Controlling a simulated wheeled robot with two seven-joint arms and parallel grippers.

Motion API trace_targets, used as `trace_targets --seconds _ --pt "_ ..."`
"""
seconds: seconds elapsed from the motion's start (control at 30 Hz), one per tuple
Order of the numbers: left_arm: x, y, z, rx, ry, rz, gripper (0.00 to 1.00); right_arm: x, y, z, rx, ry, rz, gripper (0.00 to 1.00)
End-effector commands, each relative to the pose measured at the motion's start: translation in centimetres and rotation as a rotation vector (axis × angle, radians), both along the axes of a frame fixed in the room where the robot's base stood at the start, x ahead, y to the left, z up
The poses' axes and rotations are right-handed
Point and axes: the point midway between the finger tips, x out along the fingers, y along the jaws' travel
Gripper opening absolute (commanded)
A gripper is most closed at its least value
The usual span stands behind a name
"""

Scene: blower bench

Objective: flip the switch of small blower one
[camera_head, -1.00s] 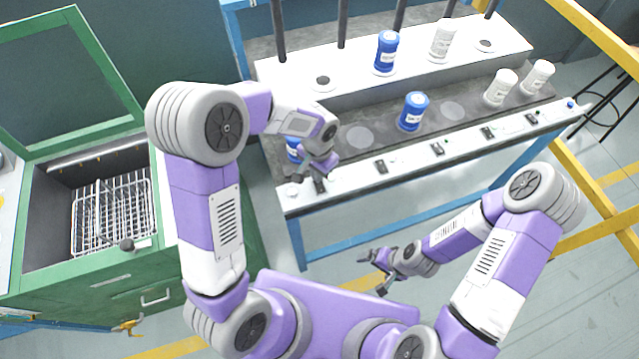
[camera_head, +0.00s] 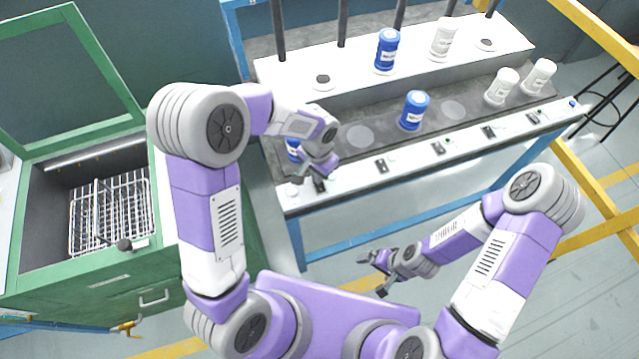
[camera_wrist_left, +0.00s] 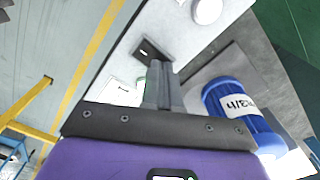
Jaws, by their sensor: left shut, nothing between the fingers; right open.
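The leftmost black switch (camera_head: 320,186) sits on the white front panel (camera_head: 405,167) of the bench. It also shows in the left wrist view (camera_wrist_left: 150,50), just beyond my fingertips. My left gripper (camera_head: 323,172) is shut and empty, held close over the panel at this switch. In the left wrist view its closed fingers (camera_wrist_left: 163,84) point at the panel near the switch. I cannot tell whether they touch it, nor the switch's position. My right gripper (camera_head: 373,274) is open and empty, low in front of the bench and away from the panel.
A blue bottle (camera_wrist_left: 238,104) stands close beside my left gripper. Another blue bottle (camera_head: 413,110) and white bottles (camera_head: 501,87) stand farther right. More switches (camera_head: 438,148) run along the panel. A green box with a wire basket (camera_head: 110,215) stands at left.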

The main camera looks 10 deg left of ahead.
Motion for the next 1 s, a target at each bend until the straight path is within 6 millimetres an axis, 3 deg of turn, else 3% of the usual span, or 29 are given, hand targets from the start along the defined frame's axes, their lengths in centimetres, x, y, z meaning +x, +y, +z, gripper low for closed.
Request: trace_targets --seconds 0.47,1.0 --pt "0.0 0.0 -0.4 0.0 0.001 0.0 0.0 0.0 0.0 -0.2 0.0 0.0 0.0 1.0" --pt "0.0 0.0 3.8 0.0 0.0 0.0 0.0 0.0 0.0 3.0 0.0 0.0 0.0 1.0"
